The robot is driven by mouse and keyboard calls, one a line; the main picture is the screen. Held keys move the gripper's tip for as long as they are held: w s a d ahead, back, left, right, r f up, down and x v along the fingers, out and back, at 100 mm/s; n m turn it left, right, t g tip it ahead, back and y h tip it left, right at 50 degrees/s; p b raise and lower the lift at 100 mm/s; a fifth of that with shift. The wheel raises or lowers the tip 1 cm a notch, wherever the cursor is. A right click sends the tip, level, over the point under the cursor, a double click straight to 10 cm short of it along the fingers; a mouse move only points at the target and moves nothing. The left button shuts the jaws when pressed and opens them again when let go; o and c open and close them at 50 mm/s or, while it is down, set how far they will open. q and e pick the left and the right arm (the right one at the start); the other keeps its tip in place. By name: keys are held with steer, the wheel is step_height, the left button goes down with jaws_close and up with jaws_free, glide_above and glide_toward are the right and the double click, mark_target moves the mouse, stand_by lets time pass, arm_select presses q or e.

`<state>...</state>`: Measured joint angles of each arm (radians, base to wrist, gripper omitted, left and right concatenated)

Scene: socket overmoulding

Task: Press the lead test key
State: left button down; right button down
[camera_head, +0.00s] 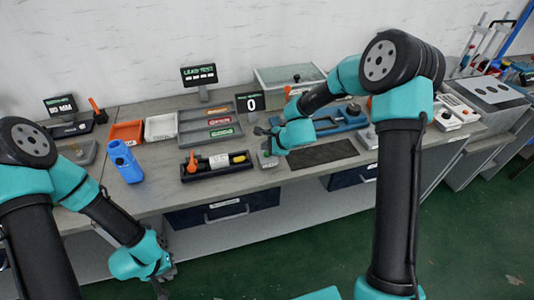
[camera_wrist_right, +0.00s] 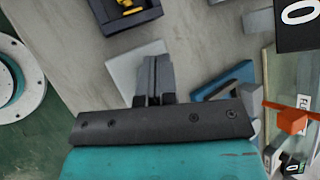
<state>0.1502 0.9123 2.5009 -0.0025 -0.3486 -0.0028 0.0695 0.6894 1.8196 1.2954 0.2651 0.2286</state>
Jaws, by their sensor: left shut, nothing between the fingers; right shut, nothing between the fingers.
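The lead test display (camera_head: 199,74) stands upright at the back of the bench, its small text unreadable. My right gripper (camera_head: 262,132) is shut and empty over the bench, just above a small grey block (camera_head: 266,160). In the right wrist view my right gripper (camera_wrist_right: 153,75) has its fingers together over a light grey plate (camera_wrist_right: 122,72); I cannot tell whether they touch it. The fingers hide part of the plate. No part is clearly marked as the lead test key. My left gripper (camera_head: 164,284) is shut and empty, hanging low in front of the bench.
A black tray (camera_head: 216,171) with orange and yellow tools lies left of the right gripper. A display reading 0 (camera_head: 250,101) stands behind it. A blue fixture (camera_head: 335,121) and dark mat (camera_head: 322,155) lie to its right. A blue bottle (camera_head: 124,161) stands left.

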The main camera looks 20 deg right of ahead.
steer(key=shift+f, duration=0.1)
stand_by(0.4)
steer(key=shift+f, duration=0.3)
steer(key=shift+f, duration=0.5)
stand_by(0.9)
steer(key=shift+r, duration=0.9)
steer(key=shift+r, duration=2.5)
